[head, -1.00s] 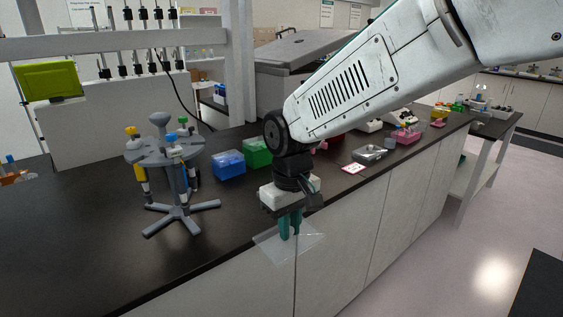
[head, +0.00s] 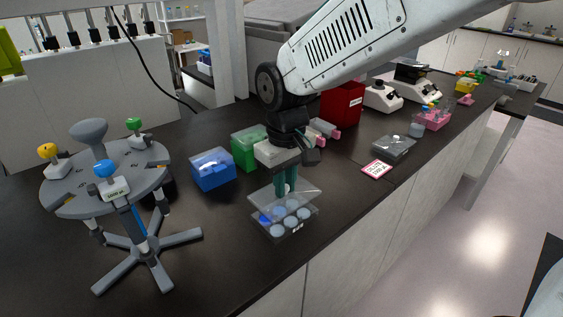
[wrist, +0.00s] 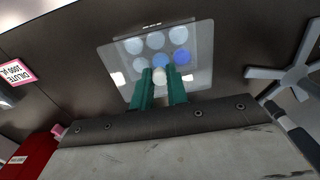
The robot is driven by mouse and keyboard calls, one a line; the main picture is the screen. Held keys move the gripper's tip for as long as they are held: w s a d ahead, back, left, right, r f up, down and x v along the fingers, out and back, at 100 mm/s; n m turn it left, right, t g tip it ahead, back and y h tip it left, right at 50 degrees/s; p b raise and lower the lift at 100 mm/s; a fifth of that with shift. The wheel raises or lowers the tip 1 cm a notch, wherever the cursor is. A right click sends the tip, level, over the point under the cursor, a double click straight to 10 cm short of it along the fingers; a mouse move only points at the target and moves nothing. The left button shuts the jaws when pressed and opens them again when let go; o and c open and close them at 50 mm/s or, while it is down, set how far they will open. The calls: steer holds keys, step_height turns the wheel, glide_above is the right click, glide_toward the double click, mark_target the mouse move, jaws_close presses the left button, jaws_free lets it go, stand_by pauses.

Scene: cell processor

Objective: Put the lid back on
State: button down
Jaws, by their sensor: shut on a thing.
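My gripper (head: 286,190) is shut on the clear square lid (head: 306,191) by the small pale knob (wrist: 159,76) at its middle. The well plate (head: 296,230) stands on the dark counter directly under the lid. It has several round wells, some pale and some deeper blue. The lid overlaps the plate in the head view, and a gap shows between them at the front. In the wrist view the wells show through the clear lid (wrist: 203,80), and the green fingertips (wrist: 160,84) flank the knob.
A grey pipette stand (head: 105,190) is at the left. A blue box (head: 212,170) and a green box (head: 248,148) stand behind the plate. A pink-edged label card (head: 377,169) and a clear-lidded dish (head: 393,146) lie to the right. The counter's front edge is near the plate.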

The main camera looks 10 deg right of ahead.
mark_target(286, 198)
steer(key=shift+w, duration=0.3)
steer(key=shift+s+d+f, duration=0.1)
steer(key=shift+s+f, duration=0.05)
steer(key=shift+f, duration=1.9)
steer(key=shift+f, duration=0.3)
steer(key=shift+f, duration=0.4)
